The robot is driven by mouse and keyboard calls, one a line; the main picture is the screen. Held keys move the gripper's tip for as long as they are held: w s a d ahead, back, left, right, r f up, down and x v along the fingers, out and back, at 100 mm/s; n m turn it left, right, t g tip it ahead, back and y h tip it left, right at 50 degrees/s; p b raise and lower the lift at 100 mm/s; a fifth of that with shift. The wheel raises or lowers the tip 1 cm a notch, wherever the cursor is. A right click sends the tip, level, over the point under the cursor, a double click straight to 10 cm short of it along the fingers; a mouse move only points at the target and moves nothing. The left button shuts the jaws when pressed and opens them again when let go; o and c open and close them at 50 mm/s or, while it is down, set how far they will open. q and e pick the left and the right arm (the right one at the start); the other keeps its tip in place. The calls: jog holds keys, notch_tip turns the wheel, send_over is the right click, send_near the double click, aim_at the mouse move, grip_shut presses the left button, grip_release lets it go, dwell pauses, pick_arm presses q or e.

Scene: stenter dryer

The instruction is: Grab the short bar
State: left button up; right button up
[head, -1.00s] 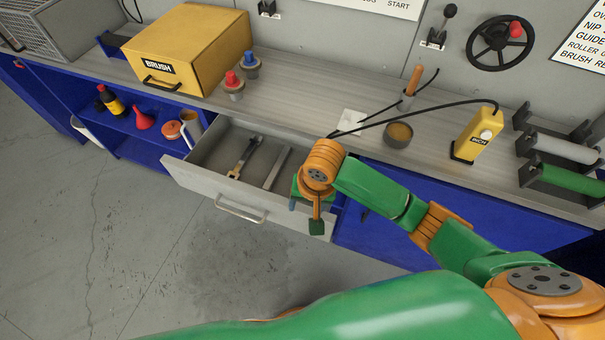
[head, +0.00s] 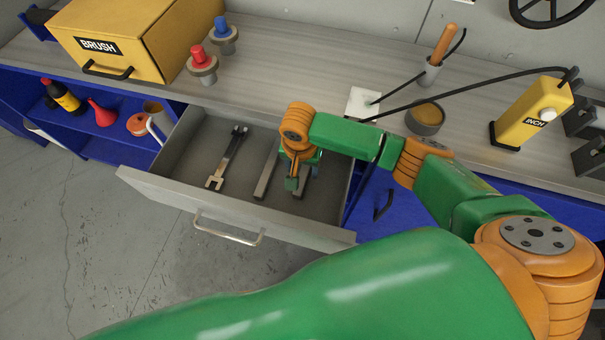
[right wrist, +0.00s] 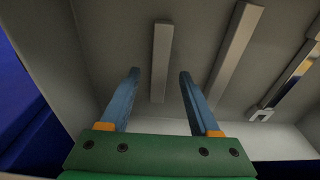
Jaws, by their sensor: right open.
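The short bar (right wrist: 161,62) is a plain grey bar on the floor of the open drawer (head: 165,188). In the head view the short bar (head: 305,182) is mostly hidden by my right gripper. A longer grey bar (head: 266,173) lies beside it, to its left; it also shows in the right wrist view (right wrist: 236,48). My right gripper (head: 292,184) is over the drawer, pointing down. In the right wrist view its blue fingers (right wrist: 159,74) are apart and empty, with the short bar showing between and beyond them. My left gripper is out of view.
A wrench (head: 228,158) lies left of the bars in the drawer. The drawer walls stand close around the bars. Above is the worktop (head: 290,90) with a yellow BRUSH box (head: 140,40), red and blue buttons, a round tin (head: 425,118) and a yellow INCH pendant (head: 535,110).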

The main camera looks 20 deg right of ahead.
jog(key=shift+d+f, duration=0.1)
jog(key=shift+f, duration=0.85)
grip_shut()
